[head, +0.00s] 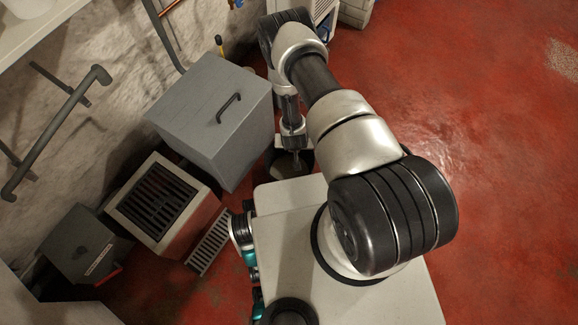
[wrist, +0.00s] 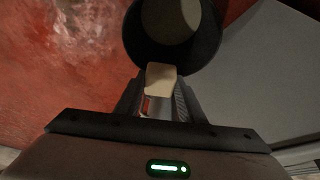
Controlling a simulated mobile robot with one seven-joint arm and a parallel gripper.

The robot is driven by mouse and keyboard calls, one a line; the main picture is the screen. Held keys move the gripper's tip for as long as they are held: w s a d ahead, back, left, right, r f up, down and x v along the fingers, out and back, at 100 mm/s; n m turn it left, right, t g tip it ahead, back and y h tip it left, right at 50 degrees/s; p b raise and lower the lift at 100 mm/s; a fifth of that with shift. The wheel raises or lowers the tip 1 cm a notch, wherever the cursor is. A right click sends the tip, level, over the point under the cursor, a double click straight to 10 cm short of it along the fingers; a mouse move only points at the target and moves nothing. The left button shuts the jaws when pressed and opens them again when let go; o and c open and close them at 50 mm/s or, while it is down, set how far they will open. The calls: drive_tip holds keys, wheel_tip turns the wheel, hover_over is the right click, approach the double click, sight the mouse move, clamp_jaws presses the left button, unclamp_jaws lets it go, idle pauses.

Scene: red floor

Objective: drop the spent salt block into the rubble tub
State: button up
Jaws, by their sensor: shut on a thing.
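My gripper (wrist: 158,100) is shut on a pale cream salt block (wrist: 160,76) that sticks out between its fingers in the wrist view. Just beyond the block is a dark round tub (wrist: 136,42), which I take for the rubble tub; its near rim is partly behind the block. A pale round patch shows inside the tub; I cannot tell whether it is the bottom or contents. In the head view the tub (head: 279,159) is largely hidden by my arm, and my gripper (head: 295,160) points down over it. The held block is not clear there.
A grey lidded box (head: 215,115) stands left of the tub. A pale unit with a dark grate (head: 158,200), a floor grating (head: 209,241) and a dark grey box (head: 85,245) lie further left. Red floor (head: 490,150) is open on the right.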

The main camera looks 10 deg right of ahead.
wheel_tip(320, 180, down, 6)
drive_tip(key=b, duration=0.4)
drive_tip(key=shift+r, duration=0.1)
drive_tip(key=o, duration=1.2)
drive_tip(key=shift+r, duration=0.1)
